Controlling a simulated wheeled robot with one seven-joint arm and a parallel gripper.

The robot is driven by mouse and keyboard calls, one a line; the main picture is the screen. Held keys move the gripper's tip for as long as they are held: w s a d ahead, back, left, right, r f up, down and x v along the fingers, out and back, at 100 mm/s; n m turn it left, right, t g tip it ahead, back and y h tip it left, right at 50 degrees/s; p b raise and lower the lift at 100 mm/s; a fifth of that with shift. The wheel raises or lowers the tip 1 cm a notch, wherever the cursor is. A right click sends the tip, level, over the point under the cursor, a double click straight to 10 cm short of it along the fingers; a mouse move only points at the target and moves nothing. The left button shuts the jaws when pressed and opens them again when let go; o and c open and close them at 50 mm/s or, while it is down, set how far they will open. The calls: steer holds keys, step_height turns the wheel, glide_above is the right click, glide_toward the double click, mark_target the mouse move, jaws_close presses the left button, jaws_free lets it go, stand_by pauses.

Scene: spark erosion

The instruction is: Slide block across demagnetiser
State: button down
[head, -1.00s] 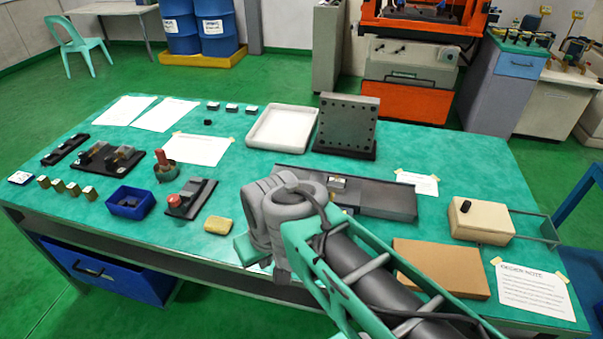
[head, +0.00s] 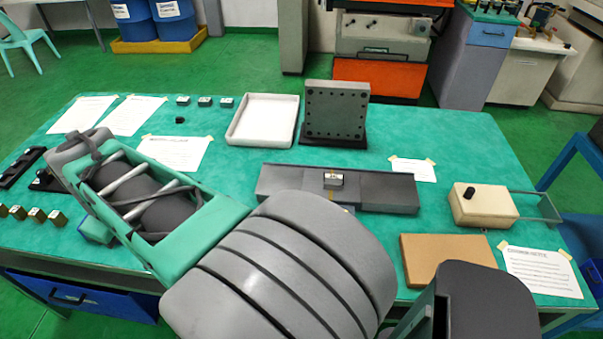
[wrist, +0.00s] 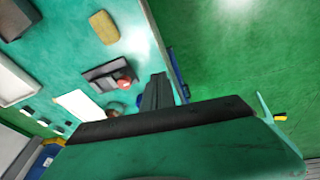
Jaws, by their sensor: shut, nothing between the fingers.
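A long dark grey platform (head: 385,192), which looks like the demagnetiser, lies across the middle of the green table in the head view. A small dark block with a pale label on top (head: 333,181) sits on it near its middle. My arm covers the platform's front left side. My gripper (wrist: 157,88) shows in the wrist view as dark fingers, shut and empty. It is over the table's left part, near a red-button device (wrist: 110,75), away from the block.
A white tray (head: 263,121) and an upright drilled plate (head: 335,110) stand behind the platform. A cream box with a black knob (head: 484,206) and a brown board (head: 447,258) are to the right. A sponge (wrist: 103,27) lies near my gripper. Several small blocks stand at the left.

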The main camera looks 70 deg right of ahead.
steer(key=s+d+f+g, duration=0.1)
steer(key=s+d, duration=0.3)
steer(key=d, duration=1)
steer(key=s+d+f+g, duration=0.1)
steer(key=s+d, duration=0.2)
steer(key=d, duration=1.2)
steer(key=n, duration=0.2)
glide_toward(319, 184)
steer(key=w+r, duration=0.3)
steer(key=w, duration=0.1)
steer(key=shift+y, duration=0.4)
step_height(319, 184, down, 8)
steer(key=shift+w+a+f+p, duration=0.15)
steer(key=shift+f+p, duration=0.1)
steer(key=shift+p, duration=1)
steer(key=s, duration=0.1)
steer(key=s+p, duration=0.1)
steer(key=s+f, duration=0.1)
steer(key=shift+s+d, duration=0.1)
steer(key=shift+d, duration=0.3)
steer(key=shift+s+d, duration=0.15)
steer(key=shift+s, duration=0.2)
